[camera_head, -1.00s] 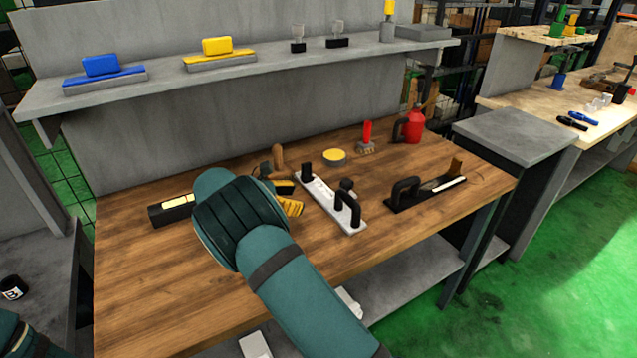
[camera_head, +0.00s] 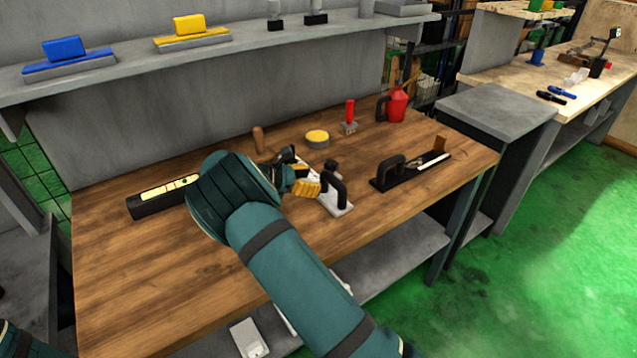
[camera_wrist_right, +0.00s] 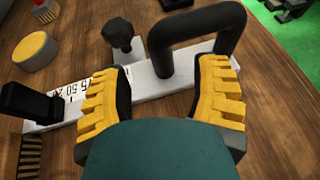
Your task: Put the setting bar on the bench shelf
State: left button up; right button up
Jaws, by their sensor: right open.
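The setting bar, which I take to be the long white bar (camera_head: 340,208) with a printed scale, a black arched handle and black knobs, lies on the wooden bench top. In the right wrist view the white bar (camera_wrist_right: 150,88) runs across between my fingers. My right gripper (camera_head: 303,180) is open, its yellow fingers at the bar's left side. In the wrist view my right gripper (camera_wrist_right: 163,78) has one finger either side of the bar's middle, near the handle's foot; contact cannot be told. A grey shelf (camera_head: 125,72) runs above the bench. My left gripper is out of view.
A black level-like tool (camera_head: 150,202) lies left. A black handled fixture (camera_head: 410,172) stands close right of the bar. Behind are a yellow-topped tin (camera_head: 317,139), a red-handled brush (camera_head: 349,115) and a red can (camera_head: 393,106). A lower shelf (camera_head: 385,260) lies under the bench top.

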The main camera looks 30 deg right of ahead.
aim_at(321, 182)
jog(key=x, duration=0.3)
jog(key=shift+s+d+f, duration=0.1)
jog(key=shift+d+f, duration=0.05)
jog(key=shift+d, duration=0.1)
grip_shut()
